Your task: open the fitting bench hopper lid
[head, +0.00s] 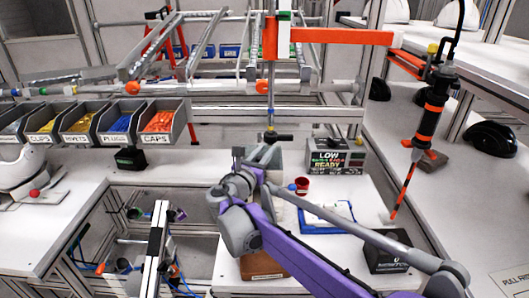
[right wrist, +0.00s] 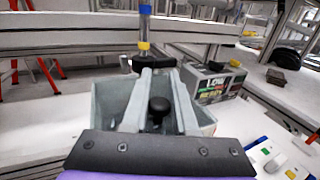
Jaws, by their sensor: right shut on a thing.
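My right gripper (head: 268,148) is at the middle of the bench, its purple and grey arm coming from the lower right. In the right wrist view the grey fingers (right wrist: 155,75) reach forward to a dark bar-shaped handle (right wrist: 148,63). They are shut on this handle, which also shows in the head view (head: 280,137). A grey box with upright walls (right wrist: 110,100), seemingly the hopper, stands around and behind the fingers. A black knob (right wrist: 158,106) shows between them. My gripper and arm hide much of the box, and I cannot make out the lid's angle. My left gripper is not seen.
A display box reading LOW and READY (head: 337,158) stands just right of the gripper. A red cup (head: 302,186) and blue-edged tray (head: 327,216) are near the arm. Part bins (head: 160,122) line the left. A clear tube (right wrist: 145,25) hangs above the handle.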

